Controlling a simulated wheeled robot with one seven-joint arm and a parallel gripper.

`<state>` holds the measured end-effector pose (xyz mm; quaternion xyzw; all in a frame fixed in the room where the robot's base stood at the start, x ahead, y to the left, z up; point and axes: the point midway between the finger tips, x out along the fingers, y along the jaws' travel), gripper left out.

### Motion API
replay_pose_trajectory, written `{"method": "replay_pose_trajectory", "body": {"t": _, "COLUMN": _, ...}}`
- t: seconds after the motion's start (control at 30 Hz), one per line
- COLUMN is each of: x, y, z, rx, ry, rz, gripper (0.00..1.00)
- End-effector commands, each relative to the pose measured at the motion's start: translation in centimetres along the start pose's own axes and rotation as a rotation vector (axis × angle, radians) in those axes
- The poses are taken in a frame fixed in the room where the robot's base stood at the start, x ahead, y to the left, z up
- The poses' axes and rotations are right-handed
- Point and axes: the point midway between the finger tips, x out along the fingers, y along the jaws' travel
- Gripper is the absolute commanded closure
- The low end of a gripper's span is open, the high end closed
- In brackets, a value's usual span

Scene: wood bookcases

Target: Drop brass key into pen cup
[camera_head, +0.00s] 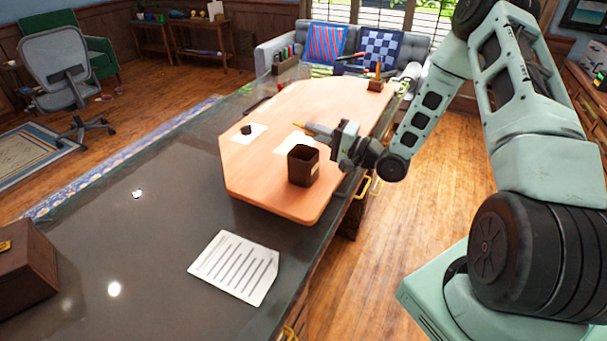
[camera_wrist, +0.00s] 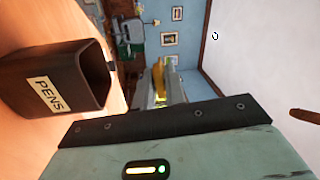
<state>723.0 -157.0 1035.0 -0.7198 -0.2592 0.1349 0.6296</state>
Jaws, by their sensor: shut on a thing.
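The pen cup (camera_head: 302,166) is a dark brown square holder standing upright on the orange-brown desk pad. In the wrist view the pen cup (camera_wrist: 52,78) shows at the left with its "PENS" label and its open mouth facing the right of the picture. My gripper (camera_head: 331,133) is sideways, just behind and right of the cup, and apart from it. It is shut on the brass key (camera_head: 316,131), which points left in the head view. The brass key (camera_wrist: 158,76) shows as a yellow piece between the fingers in the wrist view. Part of it is hidden by them.
The wooden desk pad (camera_head: 270,125) lies on a dark glossy desk. A lined paper (camera_head: 235,266) lies at the front, and a dark box (camera_head: 22,268) stands at left. A small black object (camera_head: 246,129) sits on a white card. A pen holder (camera_head: 376,84) stands at the pad's far end.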

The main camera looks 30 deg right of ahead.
Motion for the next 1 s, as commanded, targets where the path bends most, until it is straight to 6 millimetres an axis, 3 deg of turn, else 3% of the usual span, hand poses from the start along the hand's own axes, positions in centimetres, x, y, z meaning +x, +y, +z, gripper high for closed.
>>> {"method": "replay_pose_trajectory", "body": {"t": 0.1, "x": -0.1, "y": 1.2, "z": 0.2, "rx": 0.000, "ry": 0.000, "rz": -0.001, "gripper": 1.00}}
{"method": "replay_pose_trajectory", "body": {"t": 0.4, "x": -0.2, "y": 1.2, "z": 0.2, "rx": -0.001, "ry": 0.000, "rz": -0.001, "gripper": 1.00}}
{"method": "replay_pose_trajectory", "body": {"t": 0.43, "x": -0.2, "y": 1.2, "z": 0.2, "rx": 0.000, "ry": 0.000, "rz": -0.001, "gripper": 0.82}}
{"method": "replay_pose_trajectory", "body": {"t": 0.5, "x": -0.2, "y": 1.2, "z": 0.2, "rx": -0.001, "ry": 0.000, "rz": -0.001, "gripper": 0.63}}
{"method": "replay_pose_trajectory", "body": {"t": 0.83, "x": -0.4, "y": 1.3, "z": 0.2, "rx": 0.000, "ry": 0.001, "rz": 0.000, "gripper": 0.62}}
{"method": "replay_pose_trajectory", "body": {"t": 1.0, "x": -2.3, "y": 1.5, "z": 0.1, "rx": -0.001, "ry": 0.003, "rz": 0.001, "gripper": 0.62}}
